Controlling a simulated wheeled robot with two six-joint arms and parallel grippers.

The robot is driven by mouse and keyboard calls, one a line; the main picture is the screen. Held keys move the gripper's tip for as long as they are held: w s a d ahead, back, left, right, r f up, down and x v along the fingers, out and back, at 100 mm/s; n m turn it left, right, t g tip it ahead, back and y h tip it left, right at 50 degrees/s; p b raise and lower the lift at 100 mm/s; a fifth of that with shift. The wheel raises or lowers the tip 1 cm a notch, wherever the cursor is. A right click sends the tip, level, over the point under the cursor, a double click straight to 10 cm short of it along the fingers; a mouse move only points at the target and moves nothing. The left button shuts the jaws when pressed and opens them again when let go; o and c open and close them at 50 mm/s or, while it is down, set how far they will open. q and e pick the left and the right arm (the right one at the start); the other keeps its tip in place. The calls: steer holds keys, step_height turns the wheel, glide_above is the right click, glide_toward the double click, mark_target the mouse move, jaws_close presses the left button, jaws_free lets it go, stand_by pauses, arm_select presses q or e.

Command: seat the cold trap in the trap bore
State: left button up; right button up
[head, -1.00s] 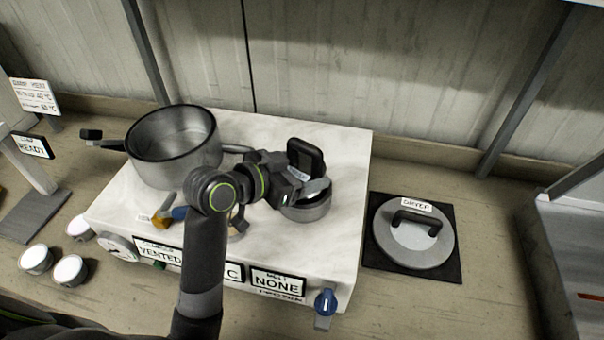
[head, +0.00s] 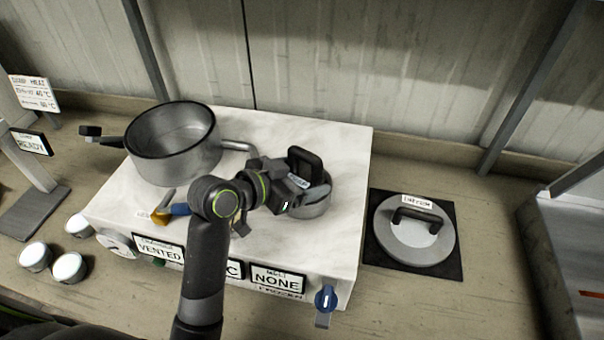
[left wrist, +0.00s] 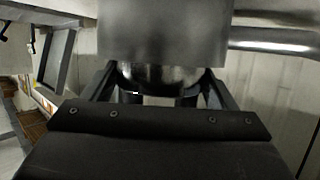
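What I take for the cold trap, a piece with an upright black loop handle (head: 305,158) and a small pale label, stands at the right of the white bench unit. Directly below it is a round grey metal cylinder (head: 314,208); the trap bore itself is hidden. My left gripper (head: 290,193) is at the trap from the left. In the left wrist view my fingers (left wrist: 165,88) lie on both sides of a shiny rounded metal part (left wrist: 165,76), and look closed on it. A grey cylinder wall (left wrist: 165,30) fills the top. My right gripper is not in view.
A large open pot (head: 175,155) stands at the unit's back left, with its handle near my arm. A lid with a black handle (head: 415,245) lies on a dark mat to the right. Several white-topped pots stand front left. A blue knob (head: 326,298) is at the front.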

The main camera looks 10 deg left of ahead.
arm_select(q)
steer(key=shift+o, duration=1.3)
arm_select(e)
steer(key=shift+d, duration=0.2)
arm_select(q)
steer(key=shift+r, duration=0.1)
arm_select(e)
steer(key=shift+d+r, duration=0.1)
arm_select(q)
steer(key=shift+r+p, duration=0.35)
steer(key=shift+r, duration=0.05)
steer(key=shift+s+a+r, duration=0.15)
steer(key=shift+r, duration=0.1)
steer(key=p+v, duration=0.2)
steer(key=v, duration=0.9)
steer(key=shift+s+a+p, duration=0.25)
steer(key=shift+s+p, duration=0.05)
steer(key=shift+p, duration=0.05)
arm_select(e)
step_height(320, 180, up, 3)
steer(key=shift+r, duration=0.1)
